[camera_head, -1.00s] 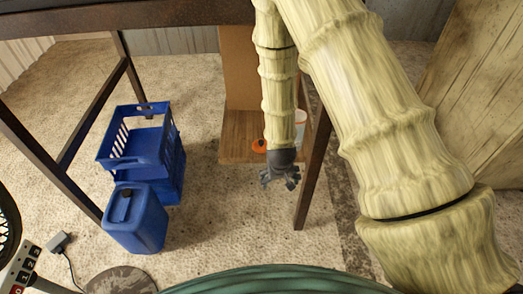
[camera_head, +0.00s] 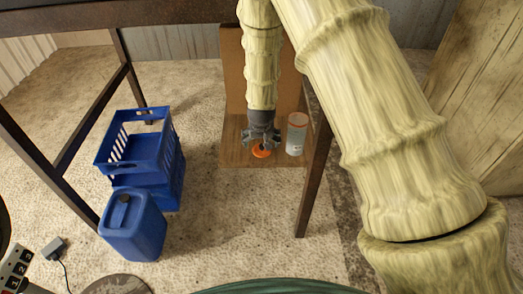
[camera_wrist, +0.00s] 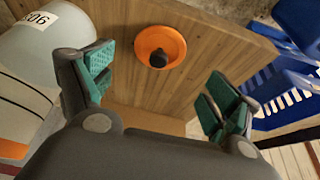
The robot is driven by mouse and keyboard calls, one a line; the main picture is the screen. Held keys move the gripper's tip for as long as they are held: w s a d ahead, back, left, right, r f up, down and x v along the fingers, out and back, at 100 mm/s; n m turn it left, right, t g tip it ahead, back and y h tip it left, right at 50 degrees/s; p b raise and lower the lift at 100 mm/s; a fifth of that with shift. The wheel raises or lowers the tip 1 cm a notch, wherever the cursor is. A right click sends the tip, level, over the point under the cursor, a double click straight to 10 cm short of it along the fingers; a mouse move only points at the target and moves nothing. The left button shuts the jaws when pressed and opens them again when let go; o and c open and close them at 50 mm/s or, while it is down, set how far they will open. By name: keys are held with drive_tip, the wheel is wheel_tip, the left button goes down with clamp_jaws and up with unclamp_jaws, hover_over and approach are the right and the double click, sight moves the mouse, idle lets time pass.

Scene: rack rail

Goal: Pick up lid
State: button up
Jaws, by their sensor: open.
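The lid (camera_head: 261,151) is a small orange disc with a dark knob. It lies on the wooden shelf (camera_head: 232,155), and it also shows in the wrist view (camera_wrist: 160,47) between and beyond my fingers. My gripper (camera_head: 261,137) is just above and behind the lid in the head view, partly in front of the shelf. In the wrist view my gripper (camera_wrist: 157,92) has its green-padded fingers spread wide, with nothing between them. The lid appears apart from both fingers.
A white canister with an orange rim (camera_head: 297,133) stands right of the lid, close to my left-hand finger in the wrist view (camera_wrist: 45,55). Blue crates (camera_head: 140,150) and a blue jerrycan (camera_head: 133,225) stand on the floor left. A dark table leg (camera_head: 314,185) rises beside the shelf.

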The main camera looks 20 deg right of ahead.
sight(262, 146)
drive_tip(key=shift+x, duration=2.8)
drive_tip(key=shift+d, duration=0.15)
drive_tip(key=c, duration=0.9)
